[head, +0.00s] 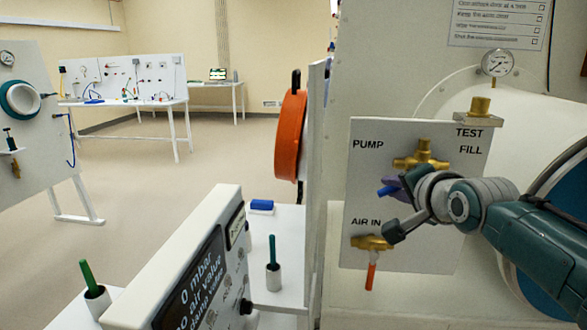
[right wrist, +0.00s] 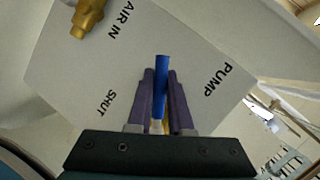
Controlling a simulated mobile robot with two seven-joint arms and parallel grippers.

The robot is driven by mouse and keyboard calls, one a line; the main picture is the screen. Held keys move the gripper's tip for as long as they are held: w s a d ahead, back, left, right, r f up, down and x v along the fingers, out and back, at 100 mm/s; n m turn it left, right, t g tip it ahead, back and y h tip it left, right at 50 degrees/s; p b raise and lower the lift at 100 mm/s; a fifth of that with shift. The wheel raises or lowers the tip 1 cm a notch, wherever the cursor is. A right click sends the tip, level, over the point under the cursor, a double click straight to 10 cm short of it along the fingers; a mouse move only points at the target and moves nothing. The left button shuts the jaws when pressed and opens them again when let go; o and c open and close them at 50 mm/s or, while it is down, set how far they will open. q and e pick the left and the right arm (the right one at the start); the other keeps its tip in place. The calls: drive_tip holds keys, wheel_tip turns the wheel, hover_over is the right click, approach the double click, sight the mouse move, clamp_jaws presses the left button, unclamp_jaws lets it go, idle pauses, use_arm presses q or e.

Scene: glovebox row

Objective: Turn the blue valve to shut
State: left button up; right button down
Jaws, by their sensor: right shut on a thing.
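The blue valve handle (head: 386,191) shows by the white panel (head: 367,215), below and left of a brass valve body (head: 421,155). In the right wrist view the blue handle (right wrist: 161,72) sticks out between the two purple fingers. My right gripper (head: 393,184) is shut on the handle; in the wrist view its fingers (right wrist: 161,98) press on both sides of it. The SHUT label (right wrist: 110,103) shows beside the fingers in the wrist view; my gripper and wrist hide that part of the panel in the head view. My left gripper is not in view.
Below on the panel is a brass AIR IN valve (head: 371,243) with an orange handle (head: 371,275). A gauge (head: 497,63) stands above. An orange round cover (head: 291,135) is to the left. A white display box (head: 185,265) stands at the front left.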

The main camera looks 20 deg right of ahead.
drive_tip(key=shift+s+d+f+n+g+h, duration=0.15)
drive_tip(key=shift+f+n+g+h, duration=0.15)
drive_tip(key=shift+n, duration=0.2)
drive_tip(key=shift+s+d+f+n+g+h, duration=0.1)
drive_tip(key=shift+d+f+n+g+h, duration=0.1)
drive_tip(key=shift+f+n+h, duration=0.25)
drive_tip(key=shift+s+d+f+n+g+h+b, duration=0.25)
drive_tip(key=shift+s+d+n+g+h+b, duration=0.25)
drive_tip(key=shift+n+b, duration=0.45)
drive_tip(key=shift+s+d+f+n+g+h+b, duration=0.3)
drive_tip(key=shift+d+n+h+b, duration=0.45)
drive_tip(key=shift+n+b, duration=0.25)
drive_tip(key=shift+s+d+f+n+g+h+b, duration=0.2)
drive_tip(key=shift+s+d+n+g+h+b, duration=0.15)
drive_tip(key=shift+d+n+h+b, duration=0.45)
drive_tip(key=shift+a, duration=0.25)
drive_tip(key=c, duration=0.8)
unclamp_jaws()
drive_tip(key=shift+c, duration=0.2)
drive_tip(key=shift+r, duration=0.1)
